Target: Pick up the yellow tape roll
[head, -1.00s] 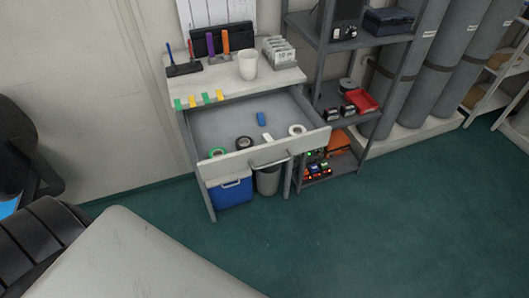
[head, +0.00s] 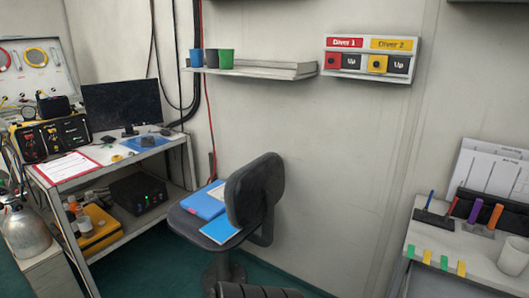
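A small yellow object (head: 117,158) lies on the desk in front of the monitor at the left. It may be the yellow tape roll, but it is too small to tell. No other loose yellow roll can be made out. Neither of my grippers is in view.
The desk (head: 95,170) holds a monitor (head: 121,103), a clipboard (head: 68,167) and a black-and-yellow panel box (head: 52,137). An office chair (head: 254,190) with blue folders stands in front of the wall. A shelf with cups (head: 250,71) hangs above. A drawer unit (head: 440,238) stands right.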

